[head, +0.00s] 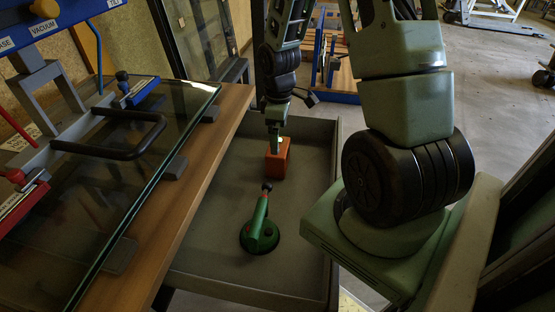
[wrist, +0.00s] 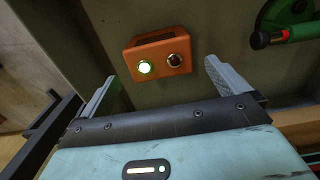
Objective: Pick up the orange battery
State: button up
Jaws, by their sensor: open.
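The orange battery (head: 277,160) stands in the grey tray (head: 205,255), toward its far end. It is a small orange box; in the wrist view the orange battery (wrist: 160,54) shows a lit green light and a dark round knob or socket on its top. My gripper (head: 278,138) is above the battery in the head view. In the wrist view my gripper (wrist: 158,78) is open, with one grey finger at lower left of the battery and one at lower right. Nothing is between the fingers' bases. I cannot tell how far the fingertips are above the battery.
A green suction cup tool with a black knob (head: 260,225) stands in the tray nearer me. The tray has raised walls. At left, a wooden bench (head: 190,200) carries a glass pane with a vacuum lifting frame (head: 110,140). The tray floor around the battery is clear.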

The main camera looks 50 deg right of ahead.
aim_at(278, 157)
jog(key=shift+w+f+b, duration=0.15)
jog(key=shift+f+b, duration=0.3)
jog(key=shift+f, duration=2.9)
jog(key=c, duration=1.2)
jog(key=shift+r, duration=0.15)
